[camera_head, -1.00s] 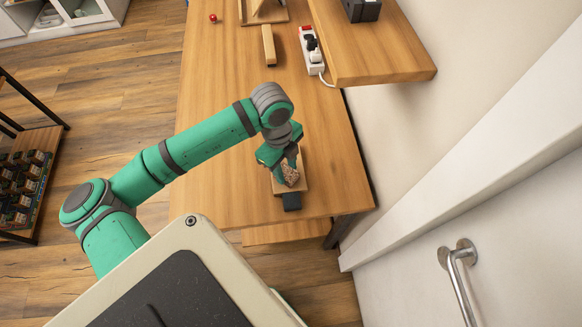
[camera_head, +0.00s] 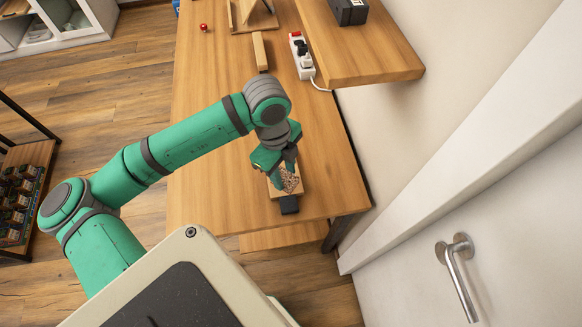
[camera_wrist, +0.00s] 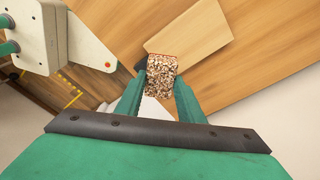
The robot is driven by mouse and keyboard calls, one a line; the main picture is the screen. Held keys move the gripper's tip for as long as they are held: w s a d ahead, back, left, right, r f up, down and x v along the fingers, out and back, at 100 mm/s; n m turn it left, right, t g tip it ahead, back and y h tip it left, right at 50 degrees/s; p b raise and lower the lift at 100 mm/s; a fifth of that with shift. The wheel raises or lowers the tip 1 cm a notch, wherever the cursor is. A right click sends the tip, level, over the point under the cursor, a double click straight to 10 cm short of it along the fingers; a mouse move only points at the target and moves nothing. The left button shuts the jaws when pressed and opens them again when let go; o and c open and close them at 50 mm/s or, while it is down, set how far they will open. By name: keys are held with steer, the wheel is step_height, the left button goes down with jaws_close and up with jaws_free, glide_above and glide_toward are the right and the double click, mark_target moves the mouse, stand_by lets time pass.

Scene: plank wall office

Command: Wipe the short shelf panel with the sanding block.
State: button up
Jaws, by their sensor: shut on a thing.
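My gripper (camera_wrist: 161,92) is shut on the sanding block, a speckled brown-and-white block (camera_wrist: 161,76) with a thin red edge at its far side. The short shelf panel, a plain light wooden board (camera_wrist: 196,33), lies on the table. In the wrist view the block overlaps the panel's near end; I cannot tell whether it touches. In the head view my gripper (camera_head: 284,178) points down over the panel (camera_head: 274,190) near the table's front edge and hides much of it. The sanding block (camera_head: 291,181) shows between the fingers.
A black piece (camera_head: 289,204) sits at the panel's front end. On the wooden table (camera_head: 215,190), a power strip (camera_head: 301,58), wooden bar (camera_head: 260,52), wooden stand (camera_head: 240,18) and red ball (camera_head: 204,28) lie farther back. A wall shelf (camera_head: 370,60) overhangs the right side.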

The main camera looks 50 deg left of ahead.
steer(key=shift+a+r, duration=0.15)
steer(key=shift+r, duration=0.8)
steer(key=shift+s, duration=0.1)
steer(key=shift+s, duration=0.1)
